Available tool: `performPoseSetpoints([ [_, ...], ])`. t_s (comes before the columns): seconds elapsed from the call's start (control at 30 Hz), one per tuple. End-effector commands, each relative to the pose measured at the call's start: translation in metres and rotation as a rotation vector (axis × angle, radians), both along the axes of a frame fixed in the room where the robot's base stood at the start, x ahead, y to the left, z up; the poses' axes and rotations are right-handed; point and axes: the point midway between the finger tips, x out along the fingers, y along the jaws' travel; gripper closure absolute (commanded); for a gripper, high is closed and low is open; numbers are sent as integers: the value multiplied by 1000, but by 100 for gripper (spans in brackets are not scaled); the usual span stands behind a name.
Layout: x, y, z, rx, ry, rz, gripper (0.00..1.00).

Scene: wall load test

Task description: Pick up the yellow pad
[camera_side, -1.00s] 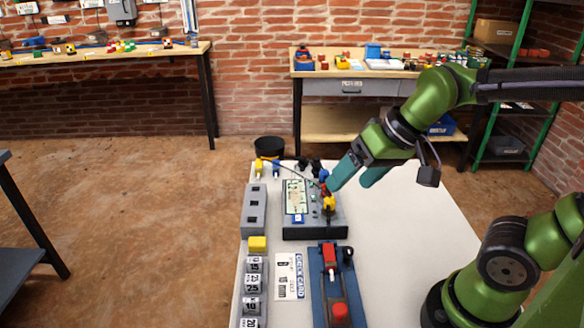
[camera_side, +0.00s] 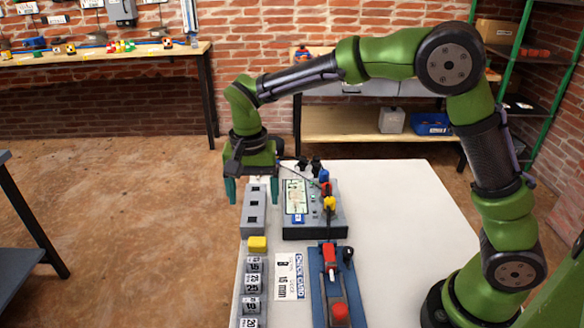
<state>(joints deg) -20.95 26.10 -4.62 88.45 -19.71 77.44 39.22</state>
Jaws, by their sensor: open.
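The yellow pad (camera_side: 257,244) is a small yellow block at the left side of the white table, between the grey three-slot block (camera_side: 254,210) and the row of numbered grey blocks (camera_side: 252,289). My gripper (camera_side: 254,200) points down over the far end of the grey three-slot block, beyond the yellow pad in the picture. Its teal fingers are apart with nothing seen between them. Its exact height above the block is hard to tell.
A grey tester box (camera_side: 334,222) with a green panel and coloured plugs stands to the right. A white check card (camera_side: 289,276) lies near the numbered blocks. A blue fixture (camera_side: 318,297) with a red clamp and red knob is beside it. The right of the white table (camera_side: 410,215) is clear.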

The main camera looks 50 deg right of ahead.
Motion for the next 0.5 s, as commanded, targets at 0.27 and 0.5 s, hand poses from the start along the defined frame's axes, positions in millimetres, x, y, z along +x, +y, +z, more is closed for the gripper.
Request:
performPoseSetpoints([
  [0.27,-1,0,-63,-1,5,3,21],
  [0.5,0,0,-92,1,1,2,21],
])
